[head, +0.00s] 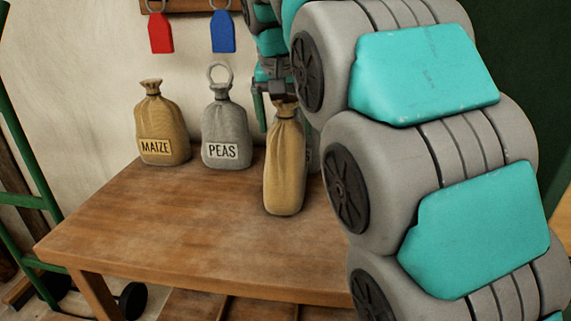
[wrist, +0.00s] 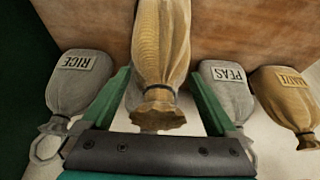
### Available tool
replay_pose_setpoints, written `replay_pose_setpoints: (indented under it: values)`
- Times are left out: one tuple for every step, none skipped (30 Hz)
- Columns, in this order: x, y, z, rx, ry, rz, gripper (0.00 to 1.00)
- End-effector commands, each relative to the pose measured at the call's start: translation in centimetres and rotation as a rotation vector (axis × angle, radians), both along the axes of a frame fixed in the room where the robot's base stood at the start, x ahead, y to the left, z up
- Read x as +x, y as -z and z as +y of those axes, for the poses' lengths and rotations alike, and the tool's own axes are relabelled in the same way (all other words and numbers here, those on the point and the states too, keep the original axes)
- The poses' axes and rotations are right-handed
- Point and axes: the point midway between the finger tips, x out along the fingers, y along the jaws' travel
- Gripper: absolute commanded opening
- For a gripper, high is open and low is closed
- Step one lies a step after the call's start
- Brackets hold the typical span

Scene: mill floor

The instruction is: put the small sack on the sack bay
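A tan, unlabelled sack (head: 284,170) with a tied neck stands upright near the table's right side, in front of the labelled sacks. It fills the middle of the wrist view (wrist: 161,50), its ruffled top close to the palm. My gripper (wrist: 160,72) is over it, with one green finger on each side. Gaps show between both fingers and the neck, so it looks open; contact at the fingertips is hard to judge. In the head view my gripper (head: 270,105) is partly hidden by the sack and my arm. I cannot make out a marked sack bay.
On the wooden table (head: 140,225), the MAIZE sack (head: 161,125) and PEAS sack (head: 226,128) stand at the back; the RICE sack (wrist: 82,80) is on the gripper's other side. Red (head: 160,32) and blue (head: 223,32) tags hang above. The table's front left is clear.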

Motion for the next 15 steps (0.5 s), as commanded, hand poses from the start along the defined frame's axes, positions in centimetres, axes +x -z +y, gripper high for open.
replay_pose_setpoints:
  values:
    - [0.01,0.0,0.0,0.0,0.0,0.0,0.86]
    - [0.01,0.0,0.0,0.0,0.0,0.0,0.83]
    - [0.01,0.0,0.0,0.0,0.0,0.0,0.79]
    - [0.01,0.0,0.0,0.0,0.0,0.0,0.75]
    - [0.01,0.0,0.0,0.0,0.0,0.0,0.72]
    - [0.01,0.0,0.0,0.0,0.0,0.0,0.67]
    - [0.01,0.0,0.0,0.0,0.0,0.0,0.64]
    - [0.01,0.0,0.0,0.0,0.0,0.0,0.61]
    - [0.01,0.0,0.0,0.0,0.0,0.0,0.56]
    - [0.01,0.0,0.0,0.0,0.0,0.0,0.53]
    - [0.01,-0.02,0.0,0.0,0.0,0.0,0.49]
    - [0.01,-0.02,0.0,0.0,0.0,0.0,0.45]
    - [0.01,-0.02,0.0,0.0,0.0,0.0,0.41]
    - [0.01,-0.02,0.0,0.0,0.0,0.0,0.38]
    - [0.01,-0.02,0.0,0.0,0.0,0.0,0.34]
